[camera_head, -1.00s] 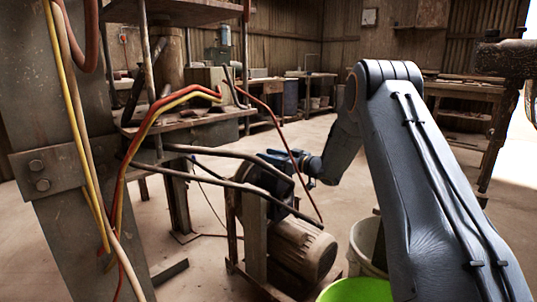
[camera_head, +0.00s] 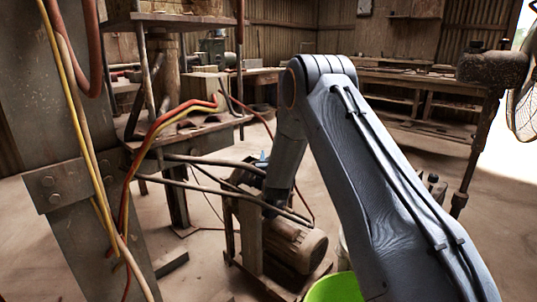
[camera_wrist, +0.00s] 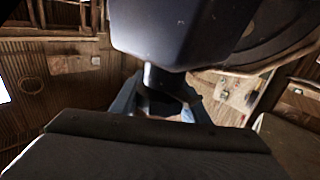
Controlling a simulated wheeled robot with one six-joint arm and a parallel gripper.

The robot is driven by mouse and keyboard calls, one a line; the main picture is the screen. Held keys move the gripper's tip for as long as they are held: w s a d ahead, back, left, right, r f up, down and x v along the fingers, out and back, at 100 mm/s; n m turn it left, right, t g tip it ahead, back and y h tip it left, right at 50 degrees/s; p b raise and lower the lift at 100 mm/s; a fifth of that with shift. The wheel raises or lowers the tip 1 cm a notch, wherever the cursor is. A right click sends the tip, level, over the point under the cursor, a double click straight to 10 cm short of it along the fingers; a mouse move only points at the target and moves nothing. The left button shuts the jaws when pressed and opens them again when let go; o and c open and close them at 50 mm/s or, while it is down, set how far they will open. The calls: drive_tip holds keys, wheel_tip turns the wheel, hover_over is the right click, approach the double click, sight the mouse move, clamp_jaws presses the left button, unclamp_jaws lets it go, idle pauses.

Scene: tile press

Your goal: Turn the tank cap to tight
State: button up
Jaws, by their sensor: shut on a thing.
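My gripper shows in the wrist view (camera_wrist: 160,104), with its two blue-grey fingers on either side of a small dark piece. This piece appears to be the tank cap (camera_wrist: 163,80), and the gripper is shut on it. Most of the cap is hidden by the fingers and by a large dark body just above. I cannot tell from its shape how tight it is. In the head view my arm reaches down to the dark machine (camera_head: 250,177) on the stand, and the fingertips and cap are hidden there. Only a small light-blue bit shows near the wrist.
A rusty motor (camera_head: 292,246) sits low on the stand. Dark pipes (camera_head: 215,178) cross in front of the machine. A green bucket (camera_head: 335,289) stands at the bottom, partly behind my arm. A steel post with hoses (camera_head: 65,160) rises at the left. Open floor lies behind.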

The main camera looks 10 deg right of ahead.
drive_tip(key=shift+s+d+m+g+h+p, duration=0.1)
drive_tip(key=shift+d+m+g+h, duration=0.15)
drive_tip(key=shift+m+h, duration=0.55)
drive_tip(key=shift+s+d+m+g+h+p, duration=0.15)
drive_tip(key=shift+m+g+h, duration=0.25)
drive_tip(key=shift+h, duration=0.65)
drive_tip(key=shift+w+d+m+g+h+p, duration=0.15)
drive_tip(key=shift+m+g+h, duration=0.1)
drive_tip(key=shift+m+h, duration=0.6)
drive_tip(key=shift+s+d, duration=0.1)
drive_tip(key=shift+s, duration=0.05)
drive_tip(key=o, duration=1.1)
drive_tip(key=shift+c, duration=0.2)
drive_tip(key=shift+p+v, duration=1.05)
drive_tip(key=shift+v, duration=2.8)
